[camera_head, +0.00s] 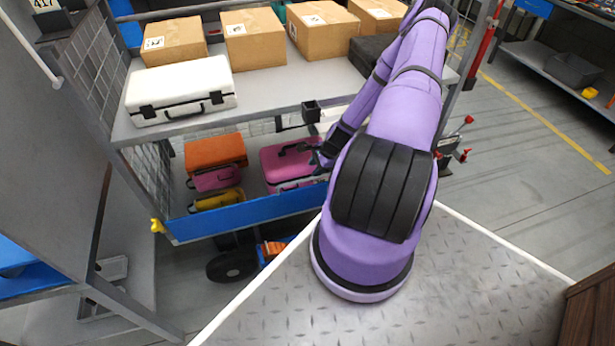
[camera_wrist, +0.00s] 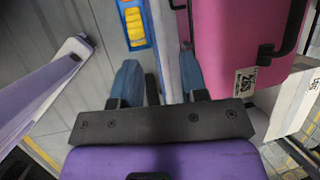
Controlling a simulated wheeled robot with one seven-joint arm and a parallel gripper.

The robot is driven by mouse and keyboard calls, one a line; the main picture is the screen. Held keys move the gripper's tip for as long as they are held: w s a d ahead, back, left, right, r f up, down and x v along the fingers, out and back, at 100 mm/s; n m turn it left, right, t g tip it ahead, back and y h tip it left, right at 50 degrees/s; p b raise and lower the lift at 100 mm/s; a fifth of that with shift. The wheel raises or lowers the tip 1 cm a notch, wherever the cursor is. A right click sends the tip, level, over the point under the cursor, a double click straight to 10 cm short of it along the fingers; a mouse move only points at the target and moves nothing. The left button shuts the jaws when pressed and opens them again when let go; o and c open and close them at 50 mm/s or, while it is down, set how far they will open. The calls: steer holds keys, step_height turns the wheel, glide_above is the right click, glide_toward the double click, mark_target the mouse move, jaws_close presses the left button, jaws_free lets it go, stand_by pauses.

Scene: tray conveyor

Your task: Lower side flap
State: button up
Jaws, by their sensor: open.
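The blue side flap (camera_head: 245,213) stands upright along the front of the cart's lower shelf in the head view. A yellow piece (camera_head: 157,226) sits at its left end. My gripper (camera_head: 320,158) is near the flap's right part, partly hidden by my arm. In the wrist view my gripper (camera_wrist: 158,82) is open, with one finger on each side of a long pale blue-grey edge (camera_wrist: 163,45), which looks like the flap's top edge. I cannot tell whether the fingers touch it.
A pink suitcase (camera_head: 288,165) lies behind the flap, and shows close to the right finger in the wrist view (camera_wrist: 235,50). Orange (camera_head: 214,150) and yellow (camera_head: 217,200) cases lie left of it. The upper shelf holds a white case (camera_head: 180,90) and several cardboard boxes (camera_head: 253,40).

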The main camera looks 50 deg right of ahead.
mark_target(307, 179)
steer(key=x, duration=0.6)
steer(key=shift+w+a+f, duration=0.1)
steer(key=shift+w+f, duration=0.05)
steer(key=shift+f, duration=0.25)
steer(key=shift+c, duration=0.2)
jaws_close()
